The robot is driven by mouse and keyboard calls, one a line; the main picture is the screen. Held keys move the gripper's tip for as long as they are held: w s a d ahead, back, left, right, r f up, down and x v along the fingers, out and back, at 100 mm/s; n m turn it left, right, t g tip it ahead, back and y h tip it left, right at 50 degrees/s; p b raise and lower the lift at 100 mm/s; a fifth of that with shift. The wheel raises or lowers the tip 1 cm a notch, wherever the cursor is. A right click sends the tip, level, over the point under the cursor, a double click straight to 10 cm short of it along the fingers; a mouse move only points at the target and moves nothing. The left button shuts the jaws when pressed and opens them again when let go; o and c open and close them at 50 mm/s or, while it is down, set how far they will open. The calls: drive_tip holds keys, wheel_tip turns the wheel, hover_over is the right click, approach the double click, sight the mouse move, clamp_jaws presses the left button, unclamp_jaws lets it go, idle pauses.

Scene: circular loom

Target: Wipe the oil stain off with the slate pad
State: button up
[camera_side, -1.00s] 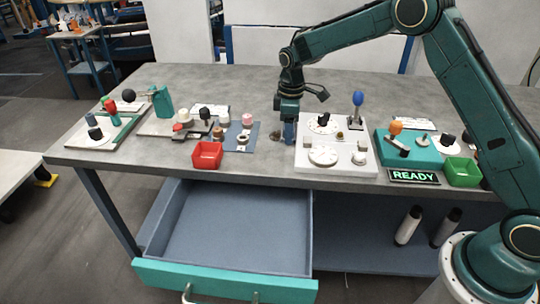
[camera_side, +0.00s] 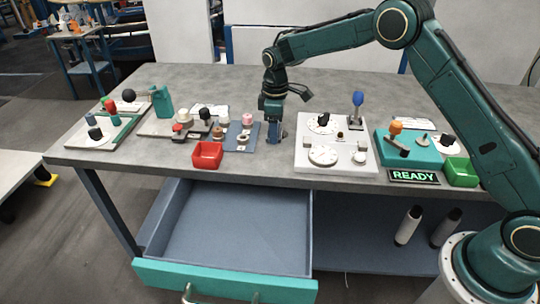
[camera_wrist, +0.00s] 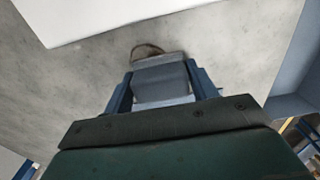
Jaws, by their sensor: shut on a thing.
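My gripper (camera_side: 274,136) is low over the grey tabletop, between the blue-grey mat and the white control panel. In the wrist view its two blue fingers (camera_wrist: 161,84) are shut on the slate pad (camera_wrist: 161,76), a grey block. The pad is at or very near the table surface; exact contact is hard to tell. A thin brownish curved edge, the oil stain (camera_wrist: 147,49), shows just beyond the pad. The rest of the stain is hidden under or behind the pad. In the side view my gripper covers that spot.
The white panel (camera_side: 338,155) with dials and a blue-knobbed lever is close on the right. The blue-grey mat (camera_side: 236,144) with small parts is close on the left. A red bin (camera_side: 207,155) stands near the front edge. The drawer (camera_side: 230,235) below is open.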

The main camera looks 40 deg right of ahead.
sight(291, 137)
drive_tip(key=shift+w+a+f, duration=0.1)
drive_tip(key=shift+w+a, duration=0.95)
drive_tip(key=shift+a, duration=0.05)
drive_tip(key=shift+c, duration=0.2)
drive_tip(key=shift+a, duration=0.1)
drive_tip(key=shift+c, duration=0.9)
drive_tip(key=shift+w, duration=0.1)
drive_tip(key=shift+w+r, duration=0.15)
drive_tip(key=shift+r, duration=0.05)
drive_tip(key=shift+s+d, duration=1.3)
drive_tip(key=shift+d, duration=0.15)
drive_tip(key=shift+s, duration=0.1)
drive_tip(key=shift+d, duration=0.15)
drive_tip(key=shift+s+d+f, duration=0.2)
drive_tip(key=shift+s+d, duration=1.1)
drive_tip(key=shift+s, duration=0.1)
